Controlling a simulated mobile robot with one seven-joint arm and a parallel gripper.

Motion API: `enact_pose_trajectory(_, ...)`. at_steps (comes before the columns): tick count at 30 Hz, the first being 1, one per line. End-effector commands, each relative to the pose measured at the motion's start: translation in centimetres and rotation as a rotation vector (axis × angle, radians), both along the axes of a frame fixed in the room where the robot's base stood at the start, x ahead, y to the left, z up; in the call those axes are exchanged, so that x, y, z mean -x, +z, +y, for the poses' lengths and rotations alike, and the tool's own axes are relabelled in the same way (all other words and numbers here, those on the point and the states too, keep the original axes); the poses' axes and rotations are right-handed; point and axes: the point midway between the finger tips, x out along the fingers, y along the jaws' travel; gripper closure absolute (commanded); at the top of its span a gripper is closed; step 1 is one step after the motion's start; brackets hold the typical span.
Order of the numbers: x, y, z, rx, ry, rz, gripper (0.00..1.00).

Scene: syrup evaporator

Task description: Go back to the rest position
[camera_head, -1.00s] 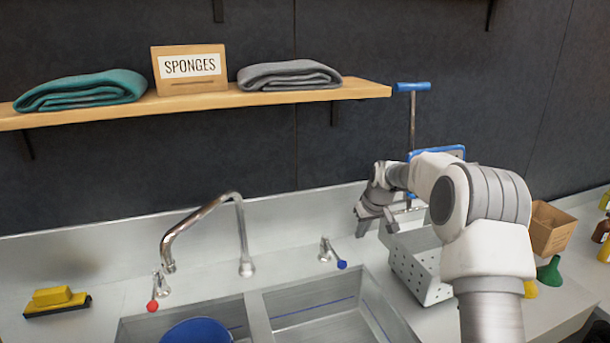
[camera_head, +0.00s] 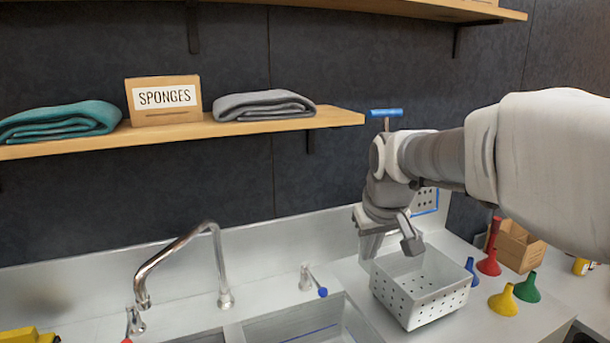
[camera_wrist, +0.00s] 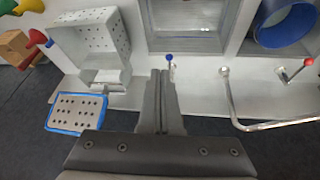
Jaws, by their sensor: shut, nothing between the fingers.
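My gripper (camera_head: 388,238) hangs at the end of my arm, in front of the back wall and just above and behind the white perforated basket (camera_head: 417,287). In the wrist view my gripper (camera_wrist: 162,76) points down over the counter, its two fingers together and empty. Below the fingertips in that view is the blue-tipped tap lever (camera_wrist: 169,58). The basket also shows at the upper left of the wrist view (camera_wrist: 70,45), apart from the fingers.
A steel faucet (camera_head: 217,265) rises behind the sink (camera_head: 300,325). A shelf (camera_head: 225,127) with folded cloths and a SPONGES sign (camera_head: 165,98) is on the wall. Several coloured funnels (camera_head: 503,300) and a wooden box (camera_head: 518,247) stand right of the basket. A blue-edged perforated panel (camera_wrist: 75,113) is near my gripper.

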Motion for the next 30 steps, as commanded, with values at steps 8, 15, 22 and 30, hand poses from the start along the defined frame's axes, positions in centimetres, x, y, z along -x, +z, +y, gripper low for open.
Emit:
enact_pose_trajectory(8,7.9,1.4,-0.9,-0.012,-0.069,-0.024,1.0)
enact_pose_trajectory(15,14.4,0.9,-1.5,-0.037,-0.128,-0.04,1.0)
enact_pose_trajectory(22,19.8,-0.7,-2.0,-0.068,-0.179,-0.053,1.0)
enact_pose_trajectory(30,22.7,-2.1,-2.1,-0.092,-0.206,-0.06,1.0)
